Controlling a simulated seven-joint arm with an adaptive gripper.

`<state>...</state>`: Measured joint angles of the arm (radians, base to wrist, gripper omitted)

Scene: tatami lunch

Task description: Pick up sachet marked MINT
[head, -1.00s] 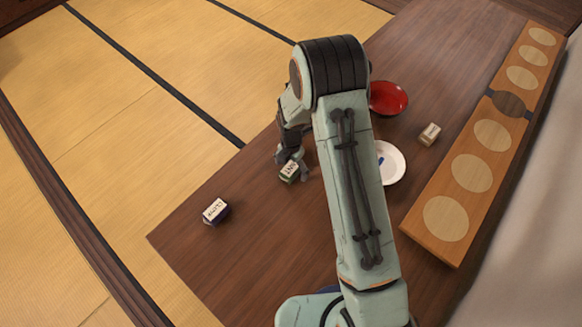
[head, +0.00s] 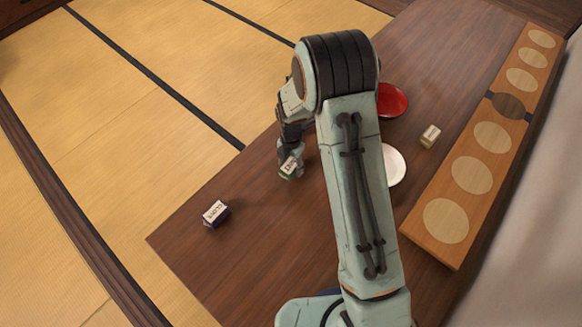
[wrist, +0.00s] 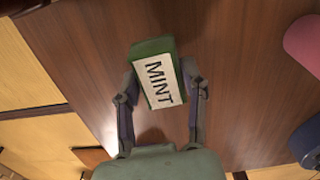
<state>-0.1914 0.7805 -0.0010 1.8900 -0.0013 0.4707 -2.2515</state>
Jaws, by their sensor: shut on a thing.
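The sachet marked MINT (wrist: 157,80) is green with a white label and sits between my gripper's fingers in the wrist view. My gripper (wrist: 160,85) is shut on it, one finger at each side. In the head view the green sachet (head: 288,169) is at the tips of my gripper (head: 290,160), over the left side of the table. It looks slightly raised and tilted. My arm hides part of the table behind it.
A purple sachet with a white label (head: 215,213) lies on the table (head: 250,250) at left. A pale-labelled sachet (head: 430,135), a red bowl (head: 393,101) and a white plate (head: 395,165) are right of my arm. A long board with pale discs (head: 420,222) lies along the right edge.

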